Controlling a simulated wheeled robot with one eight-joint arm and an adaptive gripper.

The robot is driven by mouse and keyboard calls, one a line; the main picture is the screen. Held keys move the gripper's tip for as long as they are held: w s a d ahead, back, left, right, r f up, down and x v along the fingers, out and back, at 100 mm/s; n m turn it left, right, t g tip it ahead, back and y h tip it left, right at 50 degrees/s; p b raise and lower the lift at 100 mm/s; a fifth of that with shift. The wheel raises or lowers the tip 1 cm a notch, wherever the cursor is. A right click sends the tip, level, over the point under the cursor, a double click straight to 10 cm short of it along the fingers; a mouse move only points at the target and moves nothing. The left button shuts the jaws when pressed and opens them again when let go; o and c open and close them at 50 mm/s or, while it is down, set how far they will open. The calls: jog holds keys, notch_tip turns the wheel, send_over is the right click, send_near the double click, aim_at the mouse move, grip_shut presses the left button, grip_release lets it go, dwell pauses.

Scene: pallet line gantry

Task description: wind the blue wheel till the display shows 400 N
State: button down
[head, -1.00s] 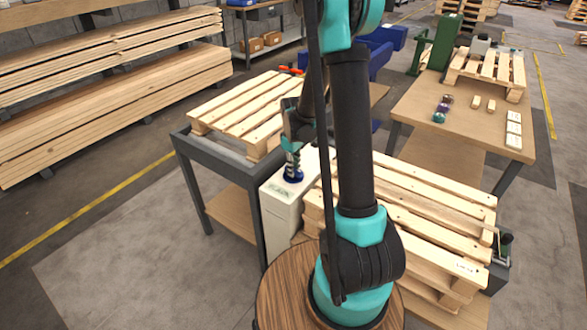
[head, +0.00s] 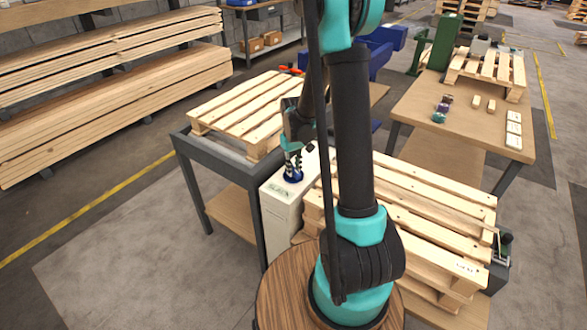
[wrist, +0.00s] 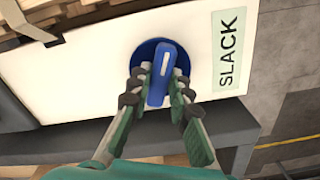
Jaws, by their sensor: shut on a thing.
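My gripper (wrist: 160,90) is shut on this grip bar, one finger on each side. The display (wrist: 229,52) beside the wheel is pale green and reads "SLACK" in the wrist view. In the head view the white box (head: 280,215) stands between two pallets, and my gripper (head: 292,165) reaches down onto the blue wheel (head: 293,176). The small display (head: 280,188) is too small to read there.
A slatted pallet (head: 245,110) lies on a grey-framed table left of the box. Stacked pallets (head: 420,220) stand close on its right. A wooden table (head: 460,130) with small items is further right. Open floor (head: 110,250) lies at the left.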

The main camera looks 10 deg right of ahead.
aim_at(294, 168)
jog(key=m, duration=0.7)
dwell(0.6)
jog(key=c, duration=1.4)
grip_release()
notch_tip(294, 168, up, 12)
